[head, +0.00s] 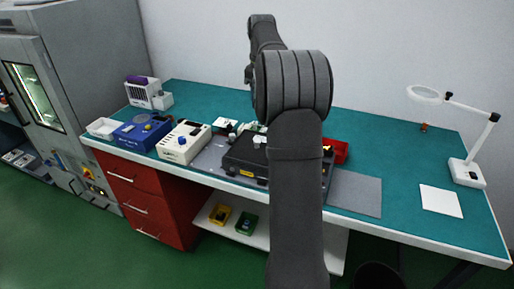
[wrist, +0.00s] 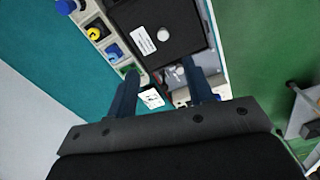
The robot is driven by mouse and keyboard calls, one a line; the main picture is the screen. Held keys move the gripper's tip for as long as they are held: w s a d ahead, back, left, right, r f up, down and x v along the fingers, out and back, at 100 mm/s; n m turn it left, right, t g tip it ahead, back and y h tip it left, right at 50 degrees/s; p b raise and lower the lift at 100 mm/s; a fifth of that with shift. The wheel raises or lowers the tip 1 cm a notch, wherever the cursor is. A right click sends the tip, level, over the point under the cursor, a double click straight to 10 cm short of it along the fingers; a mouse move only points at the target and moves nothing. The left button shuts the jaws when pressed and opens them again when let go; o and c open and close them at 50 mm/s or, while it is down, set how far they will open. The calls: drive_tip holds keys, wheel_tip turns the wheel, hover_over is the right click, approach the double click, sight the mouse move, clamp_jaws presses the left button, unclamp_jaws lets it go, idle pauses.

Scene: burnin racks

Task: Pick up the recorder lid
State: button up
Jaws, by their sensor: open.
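A black, flat-topped piece that looks like the recorder lid (wrist: 178,18) fills the top middle of the wrist view. It has a white round knob (wrist: 164,34) and a white printed label. In the head view a black case (head: 243,158) with a pale knob on top stands on the bench, partly hidden by my arm. I cannot tell whether the lid is seated on the case. My gripper (wrist: 160,70) is open in the wrist view, its two fingers apart near the lid's lower edge. No contact shows. In the head view my gripper is hidden behind my arm.
A cream device (head: 184,143) and a blue device (head: 142,133) stand left of the case. A red bin (head: 337,150) is to its right. A grey mat (head: 354,194), white sheet (head: 441,201) and magnifier lamp (head: 466,172) lie farther right. The bench's right back is mostly clear.

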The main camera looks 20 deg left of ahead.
drive_tip(key=n, duration=0.2)
approach(251, 147)
drive_tip(key=shift+w+d+n, duration=0.15)
drive_tip(key=shift+w+d, duration=0.05)
drive_tip(key=shift+d, duration=0.4)
drive_tip(key=shift+w+d+n, duration=0.15)
drive_tip(key=shift+d, duration=0.45)
drive_tip(key=f, duration=0.5)
drive_tip(key=shift+w+a+f, duration=0.1)
drive_tip(key=shift+a+f, duration=0.1)
drive_tip(key=shift+f, duration=0.15)
drive_tip(key=c, duration=1)
clamp_jaws()
drive_tip(key=shift+r, duration=0.15)
